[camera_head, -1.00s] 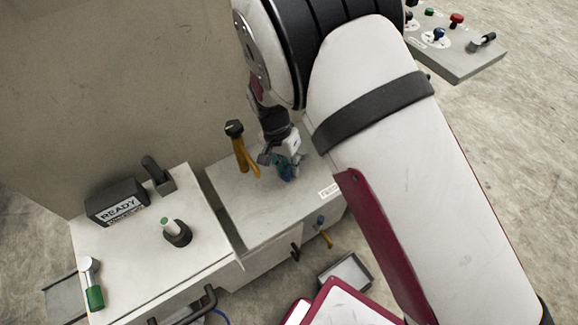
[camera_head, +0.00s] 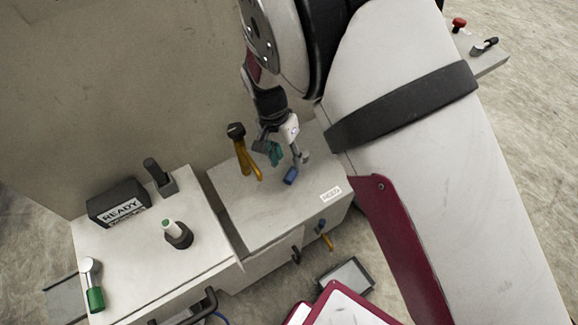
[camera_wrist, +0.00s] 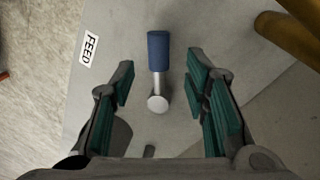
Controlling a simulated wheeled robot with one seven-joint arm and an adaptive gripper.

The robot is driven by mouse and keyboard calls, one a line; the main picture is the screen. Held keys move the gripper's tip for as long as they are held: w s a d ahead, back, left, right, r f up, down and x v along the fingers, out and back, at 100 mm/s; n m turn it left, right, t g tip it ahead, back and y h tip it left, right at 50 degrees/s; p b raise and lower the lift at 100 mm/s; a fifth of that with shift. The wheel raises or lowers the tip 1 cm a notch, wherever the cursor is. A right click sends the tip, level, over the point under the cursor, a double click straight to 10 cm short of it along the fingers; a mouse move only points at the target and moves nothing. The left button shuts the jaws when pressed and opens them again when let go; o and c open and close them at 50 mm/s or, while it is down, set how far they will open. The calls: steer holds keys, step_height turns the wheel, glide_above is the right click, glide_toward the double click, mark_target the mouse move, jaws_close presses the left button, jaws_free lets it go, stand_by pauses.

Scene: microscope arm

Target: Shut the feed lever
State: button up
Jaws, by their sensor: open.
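The feed lever has a blue handle (camera_wrist: 158,50) and a round silver pivot (camera_wrist: 157,103). In the wrist view the handle points up the picture, away from my palm. The FEED label (camera_wrist: 89,48) is to its left. In the head view the blue handle (camera_head: 290,176) shows on the top of the grey box (camera_head: 245,207), just below my gripper (camera_head: 285,153). My gripper (camera_wrist: 160,78) is open and empty. In the wrist view its green-padded fingers lie on either side of the lever, with gaps on both sides. I cannot tell whether the fingertips are level with the handle.
A yellow-handled lever (camera_head: 243,155) stands close left of my gripper; its yellow part (camera_wrist: 285,35) fills the wrist view's upper right. A READY display (camera_head: 118,203) and a green-tipped knob (camera_head: 177,234) are on the left cabinet. A wall (camera_head: 120,90) stands behind.

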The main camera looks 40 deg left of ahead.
step_height(320, 180, up, 7)
steer(key=a, duration=0.1)
steer(key=shift+a+f, duration=0.15)
stand_by(0.4)
